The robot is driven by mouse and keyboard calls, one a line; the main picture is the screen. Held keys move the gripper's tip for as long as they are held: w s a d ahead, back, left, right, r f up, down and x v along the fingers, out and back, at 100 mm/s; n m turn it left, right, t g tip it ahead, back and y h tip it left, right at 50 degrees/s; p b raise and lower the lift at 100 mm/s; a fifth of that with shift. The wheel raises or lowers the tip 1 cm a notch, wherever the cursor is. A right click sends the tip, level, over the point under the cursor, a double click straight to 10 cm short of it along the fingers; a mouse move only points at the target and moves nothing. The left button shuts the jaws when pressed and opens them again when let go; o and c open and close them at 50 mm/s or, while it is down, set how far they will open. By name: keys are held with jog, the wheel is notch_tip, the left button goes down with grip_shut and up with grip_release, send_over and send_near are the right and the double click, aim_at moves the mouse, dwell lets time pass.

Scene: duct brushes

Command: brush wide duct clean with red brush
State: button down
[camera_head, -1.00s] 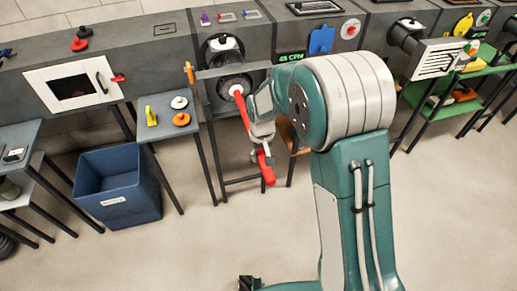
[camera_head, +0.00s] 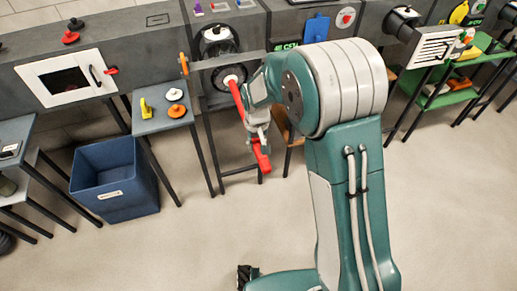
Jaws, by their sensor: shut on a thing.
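The red brush (camera_head: 238,97) has a long red handle and a pale tip, and it slants down to the right. Its tip is at a dark round duct opening (camera_head: 221,76) in the grey duct; I cannot tell how far inside it is. My gripper (camera_head: 256,132) is shut on the brush's handle, whose lower red end hangs below the jaws. My arm's big teal and grey joint hides part of the duct to the right. Which opening is the wide duct is not certain.
A blue bin (camera_head: 115,190) stands on the floor at left. A small table (camera_head: 150,121) holds yellow, white and orange items. A white-framed door (camera_head: 65,78) is on the duct at left. Green shelves (camera_head: 440,98) stand at right. The front floor is clear.

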jog(key=shift+w+a, duration=0.65)
jog(key=shift+w, duration=1.6)
jog(key=shift+w+a, duration=0.6)
jog(key=shift+w, duration=1.6)
jog(key=shift+w+a, duration=0.65)
jog(key=shift+w, duration=1.6)
jog(key=s+d, duration=0.3)
jog(key=s, duration=0.7)
jog(key=s+d, duration=0.3)
jog(key=s, duration=0.7)
jog(key=s+d, duration=0.2)
jog(key=s, duration=0.8)
jog(key=shift+s+d, duration=0.4)
